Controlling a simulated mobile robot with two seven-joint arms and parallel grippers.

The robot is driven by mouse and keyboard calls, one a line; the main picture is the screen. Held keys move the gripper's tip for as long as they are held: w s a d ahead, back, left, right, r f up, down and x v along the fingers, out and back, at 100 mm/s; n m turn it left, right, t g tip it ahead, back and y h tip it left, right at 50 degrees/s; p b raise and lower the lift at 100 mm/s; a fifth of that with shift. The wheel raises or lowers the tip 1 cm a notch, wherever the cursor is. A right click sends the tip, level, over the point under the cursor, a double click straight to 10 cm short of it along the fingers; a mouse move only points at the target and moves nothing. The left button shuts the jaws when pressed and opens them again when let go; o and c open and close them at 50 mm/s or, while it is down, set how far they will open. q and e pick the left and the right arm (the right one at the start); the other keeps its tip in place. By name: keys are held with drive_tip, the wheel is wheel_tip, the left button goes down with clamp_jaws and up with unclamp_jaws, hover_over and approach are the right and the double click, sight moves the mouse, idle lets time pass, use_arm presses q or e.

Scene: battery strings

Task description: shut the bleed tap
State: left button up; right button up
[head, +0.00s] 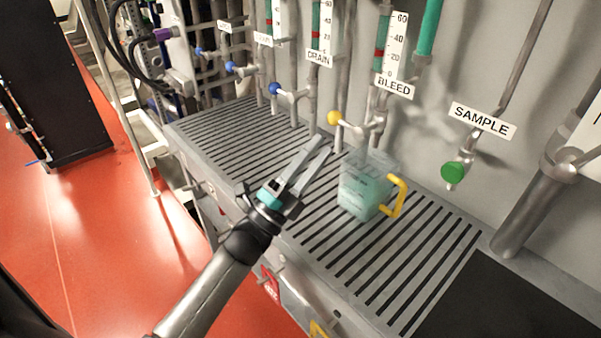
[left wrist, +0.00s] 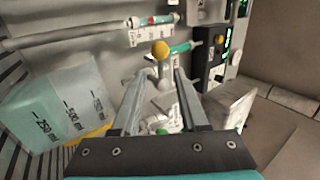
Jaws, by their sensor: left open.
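The bleed tap's yellow knob (head: 334,118) sits on a grey valve below the BLEED label (head: 394,86). In the left wrist view the yellow knob (left wrist: 160,48) shows just beyond the fingertips, in line with the gap between them. My left gripper (head: 317,145) is open and empty, its fingers pointing up toward the knob from over the slatted bench. The fingers (left wrist: 158,76) do not appear to touch the knob. A clear jug (head: 362,187) with pale teal liquid and a yellow handle stands below the tap. My right gripper is not in view.
The slatted bench (head: 385,275) runs along the grey wall. Blue-knobbed taps (head: 274,89) line the wall left of the bleed tap. A green sample tap knob (head: 453,172) is to its right. The jug (left wrist: 55,105) is close left of the fingers in the left wrist view.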

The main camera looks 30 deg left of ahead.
use_arm(q)
drive_tip(key=v, duration=0.4)
drive_tip(key=shift+s+a+f, duration=0.1)
drive_tip(key=shift+s+f, duration=0.05)
drive_tip(key=shift+s, duration=0.05)
idle(0.3)
